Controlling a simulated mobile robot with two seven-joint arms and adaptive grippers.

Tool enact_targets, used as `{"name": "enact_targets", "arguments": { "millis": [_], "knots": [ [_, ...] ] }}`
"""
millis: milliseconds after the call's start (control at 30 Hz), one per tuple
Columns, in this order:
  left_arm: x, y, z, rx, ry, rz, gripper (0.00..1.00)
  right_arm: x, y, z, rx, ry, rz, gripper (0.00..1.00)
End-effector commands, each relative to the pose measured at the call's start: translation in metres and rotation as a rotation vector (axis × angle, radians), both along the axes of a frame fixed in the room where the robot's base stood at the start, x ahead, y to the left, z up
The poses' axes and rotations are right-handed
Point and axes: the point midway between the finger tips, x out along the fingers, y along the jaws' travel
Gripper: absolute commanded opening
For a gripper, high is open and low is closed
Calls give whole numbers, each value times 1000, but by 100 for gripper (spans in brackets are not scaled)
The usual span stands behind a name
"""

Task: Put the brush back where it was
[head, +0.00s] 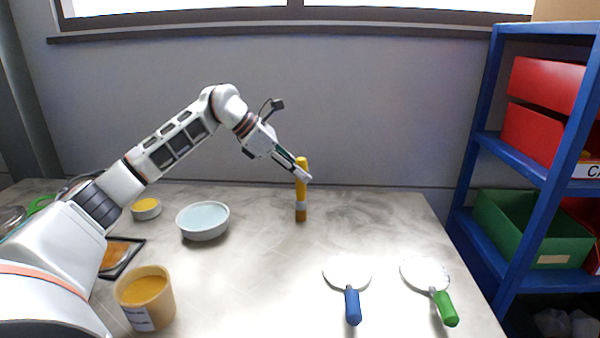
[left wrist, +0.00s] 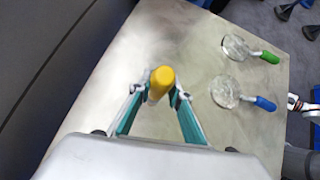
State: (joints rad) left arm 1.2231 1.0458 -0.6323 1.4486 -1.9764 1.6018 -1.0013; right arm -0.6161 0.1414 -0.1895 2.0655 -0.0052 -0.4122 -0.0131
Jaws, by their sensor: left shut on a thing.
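The brush (head: 301,192) has a yellow handle on top, a pale band and a brown lower end. It is upright near the back of the table, in the middle of the head view. My left gripper (head: 303,174) is shut on its yellow handle. In the left wrist view the handle's round yellow end (left wrist: 162,78) sits between the two fingertips. I cannot tell whether the brush's lower end touches the table.
On the table (head: 250,280) are a pale blue bowl (head: 203,221), a small yellow-filled dish (head: 146,208), a tan tub (head: 146,298) and two round tools with blue (head: 352,306) and green (head: 445,308) handles. A blue shelf (head: 522,180) with red and green bins stands right. Table around the brush is clear.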

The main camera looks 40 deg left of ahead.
Motion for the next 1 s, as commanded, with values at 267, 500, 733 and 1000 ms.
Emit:
{"name": "enact_targets", "arguments": {
  "millis": [267,500,733,1000],
  "knots": [
    [0,0,-1,0,0,0,35,1,0,1,1,-1,-1,67],
    [0,0,-1,0,0,0,35,1,0,0,1,-2,-1,67],
    [-3,4,7,1,-2,1,35,2,0,2,1,-4,-1,67],
    [-29,29,46,1,-6,2,35,5,0,10,7,-14,-4,67]
  ]
}}
